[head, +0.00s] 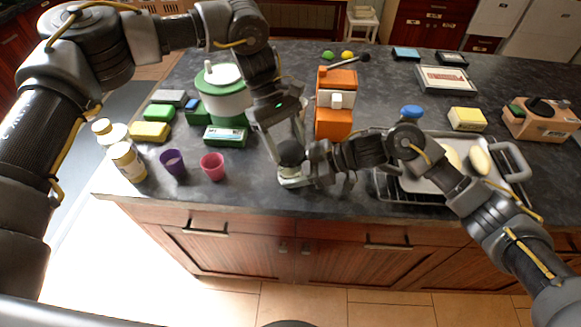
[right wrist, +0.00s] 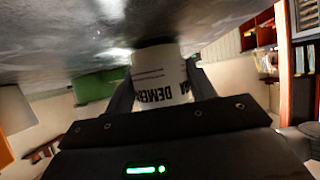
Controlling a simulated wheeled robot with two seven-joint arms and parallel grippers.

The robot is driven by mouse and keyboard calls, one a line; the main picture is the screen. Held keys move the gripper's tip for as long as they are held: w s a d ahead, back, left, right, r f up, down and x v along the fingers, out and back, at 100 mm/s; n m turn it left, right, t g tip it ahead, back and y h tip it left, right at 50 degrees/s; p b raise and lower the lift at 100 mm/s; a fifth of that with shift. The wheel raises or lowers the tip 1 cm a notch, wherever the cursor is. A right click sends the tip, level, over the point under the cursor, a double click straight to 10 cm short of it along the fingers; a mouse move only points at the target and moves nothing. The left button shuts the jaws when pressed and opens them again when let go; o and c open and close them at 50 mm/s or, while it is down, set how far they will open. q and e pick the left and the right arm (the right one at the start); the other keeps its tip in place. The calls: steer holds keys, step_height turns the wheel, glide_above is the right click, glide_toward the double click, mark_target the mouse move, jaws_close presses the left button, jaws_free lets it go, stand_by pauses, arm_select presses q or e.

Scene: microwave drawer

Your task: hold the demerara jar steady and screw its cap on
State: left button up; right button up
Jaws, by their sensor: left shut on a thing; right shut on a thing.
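The demerara jar (head: 292,181) stands near the front edge of the counter, small and mostly covered by my grippers. In the right wrist view the white jar (right wrist: 160,78) shows dark lettering beginning "DEMER". My right gripper (head: 297,177) comes in from the right, low down, and is shut on the jar; its fingers (right wrist: 160,98) lie on both sides of it. My left gripper (head: 289,148) points down from above, shut on a dark round thing right over the jar, which looks like the cap (head: 290,153). Whether cap and jar touch is hidden.
A purple cup (head: 173,163) and a pink cup (head: 213,166) stand left of the jar, with pale bottles (head: 127,163) farther left. A green pot (head: 224,103) and an orange machine (head: 335,115) stand behind. A tray (head: 410,190) on a rack lies to the right.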

arm_select(q)
steer(key=m, duration=0.1)
steer(key=m+g+y, duration=0.1)
steer(key=shift+a+m, duration=0.25)
steer(key=shift+m, duration=0.05)
steer(key=shift+s+d+m+y, duration=0.1)
steer(key=shift+d+m+y, duration=0.15)
steer(key=shift+m+y, duration=0.3)
steer(key=shift+s+a+f+m, duration=0.1)
steer(key=shift+s+a+m, duration=0.1)
steer(key=shift+m, duration=0.15)
steer(key=o, duration=1)
steer(key=shift+w, duration=0.1)
